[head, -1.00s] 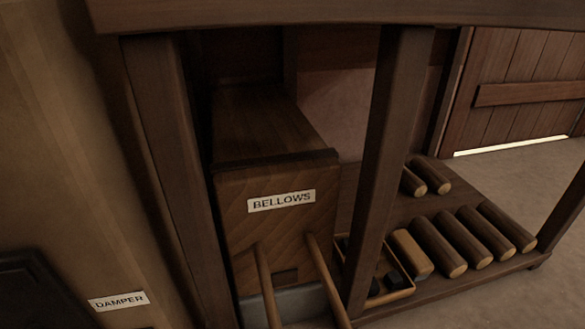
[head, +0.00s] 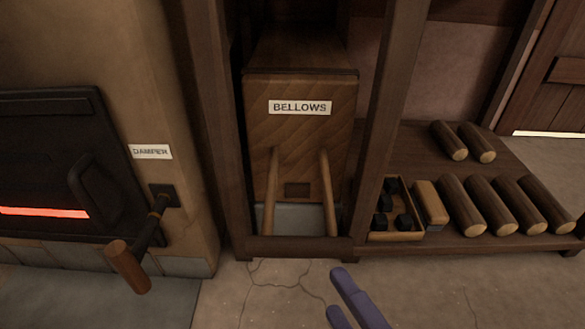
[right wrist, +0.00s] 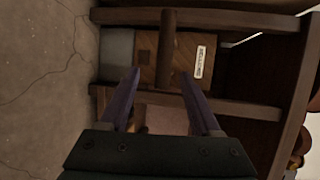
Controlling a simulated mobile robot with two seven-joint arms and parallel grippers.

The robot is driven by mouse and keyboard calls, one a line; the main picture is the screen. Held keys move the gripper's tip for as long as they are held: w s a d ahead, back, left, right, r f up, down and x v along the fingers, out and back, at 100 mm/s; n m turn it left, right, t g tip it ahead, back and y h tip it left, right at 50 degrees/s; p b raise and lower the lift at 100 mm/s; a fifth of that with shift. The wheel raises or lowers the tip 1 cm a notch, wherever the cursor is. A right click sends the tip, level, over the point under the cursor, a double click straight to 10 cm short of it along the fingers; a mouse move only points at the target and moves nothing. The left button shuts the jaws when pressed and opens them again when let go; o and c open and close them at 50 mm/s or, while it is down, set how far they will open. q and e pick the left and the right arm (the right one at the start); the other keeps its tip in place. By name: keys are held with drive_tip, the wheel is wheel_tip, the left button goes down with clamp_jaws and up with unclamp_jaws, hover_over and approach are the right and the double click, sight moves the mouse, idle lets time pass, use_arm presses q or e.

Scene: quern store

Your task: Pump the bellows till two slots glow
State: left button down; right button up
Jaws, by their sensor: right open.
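The bellows (head: 300,130) is a wooden box with a lettered plate, standing between the dark posts of a frame. Two light wooden handles (head: 328,190) slope down its front. At the left, one slot glows red (head: 45,212) in the black furnace door (head: 50,165); the door's left part is cut off. My right gripper (head: 337,293), with purple fingers, is open and empty, low in front of the bellows. In the right wrist view, the open fingers (right wrist: 160,75) point towards the bellows front (right wrist: 186,62), seen sideways. My left gripper is out of view.
A damper lever (head: 127,265) with a wooden grip sticks out beside the furnace. Right of the bellows, a low shelf (head: 400,150) holds several logs (head: 460,205) and a tray of dark lumps (head: 396,236). The cracked floor in front is clear.

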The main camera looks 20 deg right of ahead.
sight(310, 257)
drive_tip(key=x, duration=0.3)
drive_tip(key=b+x, duration=0.1)
drive_tip(key=x, duration=0.2)
drive_tip(key=a+r+b+x, duration=0.1)
drive_tip(key=x, duration=0.2)
drive_tip(key=shift+w+a+r, duration=0.1)
drive_tip(key=shift+w, duration=0.15)
drive_tip(key=shift+s+d+f+b, duration=0.3)
drive_tip(key=shift+s+d+b, duration=0.15)
drive_tip(key=shift+w+a+r, duration=0.15)
drive_tip(key=shift+w+a, duration=0.15)
drive_tip(key=shift+w, duration=0.3)
drive_tip(key=shift+c, duration=0.9)
drive_tip(key=shift+s+d, duration=0.15)
drive_tip(key=shift+s, duration=0.15)
drive_tip(key=c, duration=0.4)
clamp_jaws()
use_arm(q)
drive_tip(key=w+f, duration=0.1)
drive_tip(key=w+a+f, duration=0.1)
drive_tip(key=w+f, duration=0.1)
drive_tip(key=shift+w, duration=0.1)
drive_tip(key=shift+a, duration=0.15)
